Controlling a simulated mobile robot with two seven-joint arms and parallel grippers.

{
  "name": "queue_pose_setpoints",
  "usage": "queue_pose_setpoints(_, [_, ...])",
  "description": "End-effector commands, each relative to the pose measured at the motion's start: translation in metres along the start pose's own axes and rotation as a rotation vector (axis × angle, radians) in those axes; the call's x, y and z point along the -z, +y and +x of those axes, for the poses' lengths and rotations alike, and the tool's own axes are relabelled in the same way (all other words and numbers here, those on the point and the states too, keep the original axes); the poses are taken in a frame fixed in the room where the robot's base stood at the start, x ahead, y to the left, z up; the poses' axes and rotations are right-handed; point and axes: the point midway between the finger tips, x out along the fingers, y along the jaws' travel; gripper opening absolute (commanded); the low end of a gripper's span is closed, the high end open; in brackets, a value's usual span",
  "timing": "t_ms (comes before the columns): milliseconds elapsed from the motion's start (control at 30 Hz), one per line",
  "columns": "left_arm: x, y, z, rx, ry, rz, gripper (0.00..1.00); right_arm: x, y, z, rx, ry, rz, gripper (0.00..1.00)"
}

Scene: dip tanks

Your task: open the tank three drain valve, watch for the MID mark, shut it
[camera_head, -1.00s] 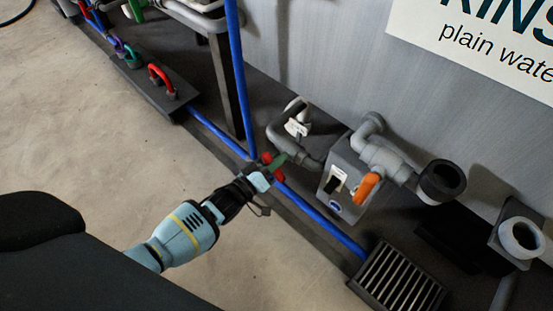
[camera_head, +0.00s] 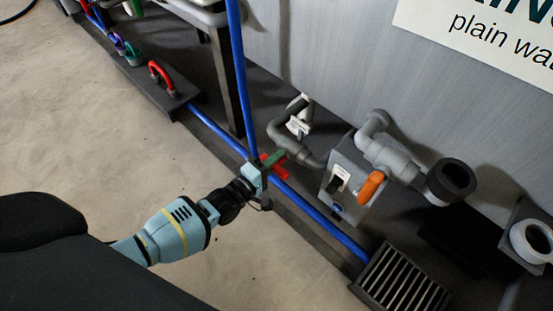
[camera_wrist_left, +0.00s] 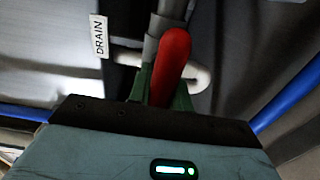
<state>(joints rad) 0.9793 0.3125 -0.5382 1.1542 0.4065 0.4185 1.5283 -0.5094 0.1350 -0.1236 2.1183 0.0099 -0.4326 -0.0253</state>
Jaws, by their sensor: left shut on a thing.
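A red valve handle (camera_head: 280,171) sits low beside the grey drain pipe (camera_head: 287,137) at the foot of the grey tank wall (camera_head: 330,75). My left gripper (camera_head: 272,161) is at this handle. In the left wrist view its green fingers (camera_wrist_left: 163,88) stand on both sides of the red handle (camera_wrist_left: 171,60), shut on it. A white DRAIN tag (camera_wrist_left: 98,36) shows there to the left of the handle. The tank's sign (camera_head: 490,35) reads "plain wat…", cut off. No MID mark or level gauge shows. My right gripper is not in view.
A grey box (camera_head: 353,160) with a black switch and an orange handle (camera_head: 371,185) stands right of the drain. A blue pipe (camera_head: 325,222) runs along the floor to a grate (camera_head: 400,280). A red hoop handle (camera_head: 161,72) stands at upper left. Bare floor lies left.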

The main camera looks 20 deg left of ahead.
Motion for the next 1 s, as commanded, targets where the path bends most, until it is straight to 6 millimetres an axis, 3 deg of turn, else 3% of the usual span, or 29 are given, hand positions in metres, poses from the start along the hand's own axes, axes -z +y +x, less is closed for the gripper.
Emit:
queue_pose_setpoints(567, [0.0002,-0.0009,-0.0004,0.001,0.001,-0.036,0.0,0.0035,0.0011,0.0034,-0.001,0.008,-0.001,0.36])
queue_pose_setpoints(600, [0.0002,-0.0008,-0.0004,0.001,0.001,-0.036,0.23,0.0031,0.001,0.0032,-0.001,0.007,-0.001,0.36])
queue_pose_setpoints(733, [0.0001,-0.0007,-0.0003,0.001,0.0,-0.035,0.4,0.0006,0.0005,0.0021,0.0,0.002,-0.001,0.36])
queue_pose_setpoints(1000, [-0.0001,-0.0005,-0.0003,0.001,0.0,-0.033,0.42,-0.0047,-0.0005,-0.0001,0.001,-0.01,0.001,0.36])
